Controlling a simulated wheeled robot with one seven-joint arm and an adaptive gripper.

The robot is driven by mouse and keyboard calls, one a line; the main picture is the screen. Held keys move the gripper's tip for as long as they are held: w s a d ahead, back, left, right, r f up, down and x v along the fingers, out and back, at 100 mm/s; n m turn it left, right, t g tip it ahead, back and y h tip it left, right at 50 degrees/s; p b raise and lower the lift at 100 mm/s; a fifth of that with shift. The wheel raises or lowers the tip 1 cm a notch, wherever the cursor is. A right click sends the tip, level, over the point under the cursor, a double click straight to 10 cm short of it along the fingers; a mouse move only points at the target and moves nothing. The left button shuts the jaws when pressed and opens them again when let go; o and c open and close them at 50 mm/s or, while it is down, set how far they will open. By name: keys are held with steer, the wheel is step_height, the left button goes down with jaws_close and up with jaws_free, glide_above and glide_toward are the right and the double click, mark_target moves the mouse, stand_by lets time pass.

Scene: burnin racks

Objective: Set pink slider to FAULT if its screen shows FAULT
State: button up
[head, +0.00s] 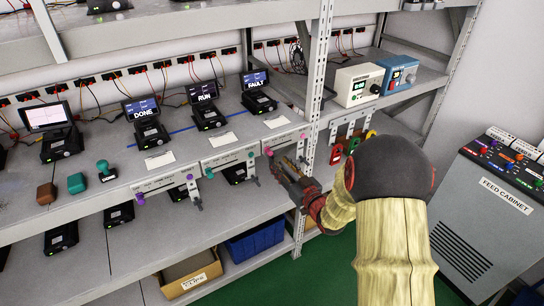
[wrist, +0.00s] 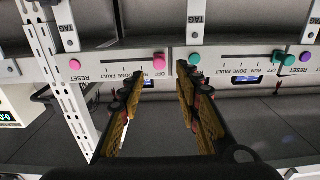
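The pink slider knob (head: 268,151) sits at the left end of its track on the right-hand shelf-edge panel. In the wrist view, which is upside down, the pink knob (wrist: 159,62) is at the track end away from the pink RESET button (wrist: 73,38). The screen (head: 256,80) above that panel reads FAULT. My gripper (head: 281,167) is just below and in front of the panel. In the wrist view my gripper (wrist: 161,74) is open, with the pink knob between its fingers and no visible grip on it.
The neighbouring panel's teal RESET button (wrist: 195,58) is close to one finger. Its teal slider (head: 209,172) is farther left. Other screens read RUN (head: 202,92) and DONE (head: 142,108). A rack upright (head: 316,90) stands right of the panel. A feed cabinet (head: 490,200) stands at far right.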

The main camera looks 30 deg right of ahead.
mark_target(271, 154)
steer(key=w+b, duration=0.1)
steer(key=w, duration=0.5)
steer(key=shift+w+a, duration=0.1)
steer(key=shift+c, duration=1.1)
jaws_close()
